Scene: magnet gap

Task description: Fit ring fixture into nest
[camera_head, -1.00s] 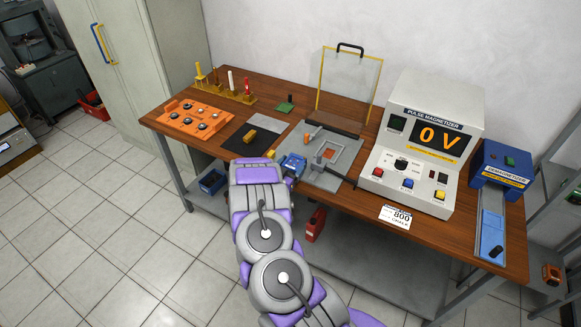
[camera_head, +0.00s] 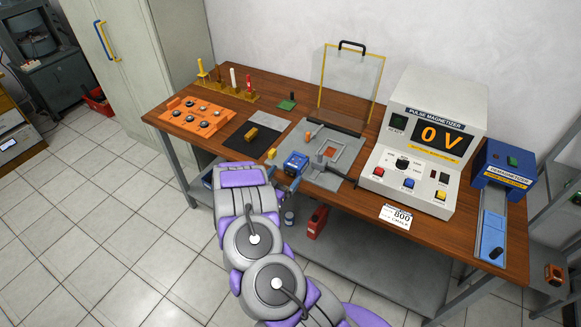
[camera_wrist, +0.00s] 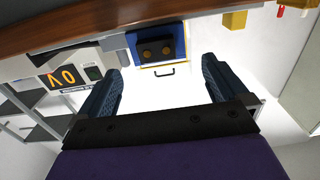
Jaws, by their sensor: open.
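A blue block-shaped fixture (camera_head: 296,162), which I take to be the ring fixture, sits at the left side of a grey plate on the bench. My gripper (camera_head: 283,175) is at the bench's front edge, close to the fixture. In the wrist view my gripper (camera_wrist: 162,78) is open with nothing between its fingers.
A clear yellow-edged shield (camera_head: 350,85) stands behind the plate. The pulse magnetizer (camera_head: 425,140) reads 0 V to the right, with a blue demagnetizer (camera_head: 503,170) beyond. An orange tray (camera_head: 197,118) and a black mat (camera_head: 243,145) with a yellow block lie left.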

